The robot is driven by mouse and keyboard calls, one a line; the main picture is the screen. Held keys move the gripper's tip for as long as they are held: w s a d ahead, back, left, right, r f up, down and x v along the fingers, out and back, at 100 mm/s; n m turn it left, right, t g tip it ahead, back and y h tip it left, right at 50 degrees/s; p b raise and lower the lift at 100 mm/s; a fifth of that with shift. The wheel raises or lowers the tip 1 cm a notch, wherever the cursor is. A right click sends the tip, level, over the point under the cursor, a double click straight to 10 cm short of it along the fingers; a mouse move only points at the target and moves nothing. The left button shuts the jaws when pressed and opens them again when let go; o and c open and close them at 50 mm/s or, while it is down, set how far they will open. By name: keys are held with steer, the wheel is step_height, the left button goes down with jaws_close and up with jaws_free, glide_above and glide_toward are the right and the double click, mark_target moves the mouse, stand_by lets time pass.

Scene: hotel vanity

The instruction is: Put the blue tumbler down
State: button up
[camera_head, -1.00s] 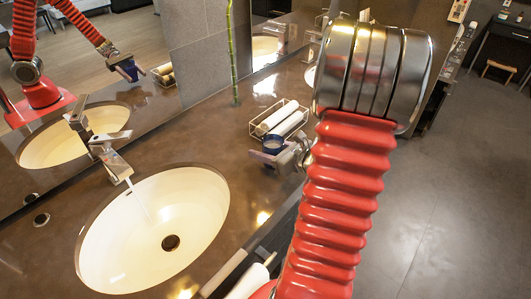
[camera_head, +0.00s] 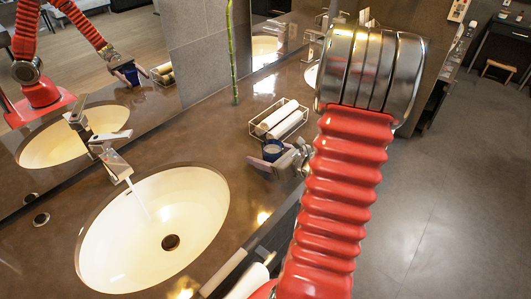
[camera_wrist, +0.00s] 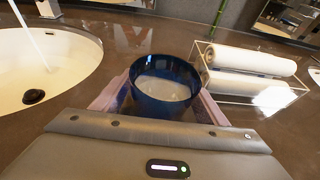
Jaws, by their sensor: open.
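The blue tumbler (camera_head: 272,147) stands upright on the brown vanity counter, to the right of the near sink and just in front of the wire rack. In the wrist view the tumbler (camera_wrist: 166,88) is dark blue, with something pale showing inside it. My gripper (camera_head: 268,158) is open, low over the counter, with its fingers on either side of the tumbler. In the wrist view the fingers of my gripper (camera_wrist: 160,100) show as pinkish strips left and right of the tumbler. Its base is partly hidden by my gripper body.
A wire rack of rolled white towels (camera_head: 279,120) stands close behind the tumbler. The near sink (camera_head: 150,225) lies to the left, with water running from its faucet (camera_head: 112,158). A green bamboo stalk (camera_head: 232,50) rises behind, by the mirror.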

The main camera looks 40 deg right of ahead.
steer(key=shift+r, duration=0.15)
steer(key=shift+v, duration=6)
